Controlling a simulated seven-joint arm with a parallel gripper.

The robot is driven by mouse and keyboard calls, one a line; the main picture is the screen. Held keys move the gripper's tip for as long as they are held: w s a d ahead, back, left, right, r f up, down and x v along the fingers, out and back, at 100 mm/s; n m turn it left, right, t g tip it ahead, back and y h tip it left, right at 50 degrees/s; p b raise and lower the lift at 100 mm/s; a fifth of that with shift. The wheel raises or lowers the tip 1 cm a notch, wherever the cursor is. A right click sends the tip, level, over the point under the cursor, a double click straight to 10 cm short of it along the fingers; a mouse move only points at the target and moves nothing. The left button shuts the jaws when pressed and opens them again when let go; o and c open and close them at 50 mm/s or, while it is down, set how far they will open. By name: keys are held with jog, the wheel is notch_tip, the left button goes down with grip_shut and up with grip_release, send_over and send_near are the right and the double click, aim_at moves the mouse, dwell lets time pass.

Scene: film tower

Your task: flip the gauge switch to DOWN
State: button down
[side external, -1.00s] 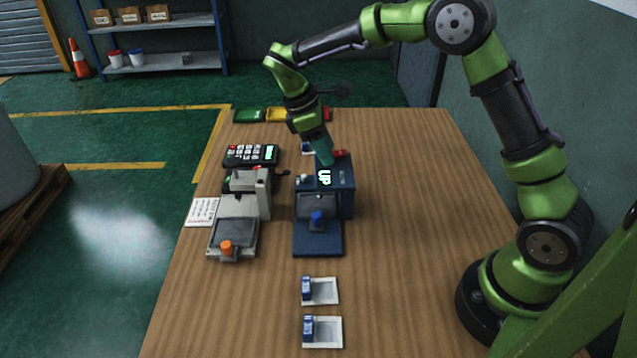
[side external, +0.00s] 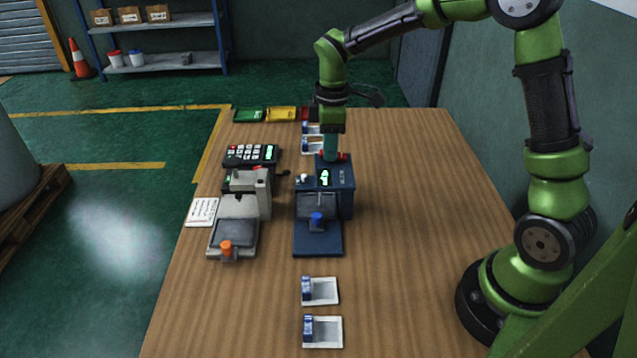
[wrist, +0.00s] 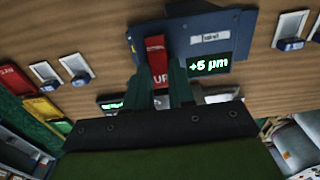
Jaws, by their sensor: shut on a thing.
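The blue gauge (side external: 340,188) stands near the middle of the table, its small green-lit display on top. My gripper (side external: 330,156) points down at the top of the gauge. In the wrist view its fingers (wrist: 163,85) are shut on the red switch, hiding part of it.
A grey gauge-like device (side external: 250,190) stands left of the blue gauge, with a keypad (side external: 251,155) behind it. White trays (side external: 321,291) lie in front, and others behind. Green (side external: 250,115) and yellow (side external: 282,114) bins line the back edge. The table's right side is clear.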

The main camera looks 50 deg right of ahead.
aim_at(340, 166)
dwell(0.3)
jog(key=c, duration=1)
grip_release()
jog(key=shift+o, duration=0.2)
notch_tip(340, 166, up, 17)
jog(key=shift+s+d, duration=0.3)
jog(key=shift+f, duration=0.1)
jog(key=s+a+f+m+t, duration=0.1)
jog(key=s+m+t, duration=0.1)
jog(key=s+m, duration=0.2)
jog(key=s+a+f+m+t+y, duration=0.1)
jog(key=s+m, duration=0.3)
jog(key=s, duration=0.4)
jog(key=s+a+f+m+t, duration=0.2)
jog(key=s+m+t, duration=0.2)
jog(key=s+m, duration=0.1)
jog(key=shift+s+a+f+y, duration=0.15)
jog(key=shift+s+f+y, duration=0.2)
jog(key=shift+s, duration=0.5)
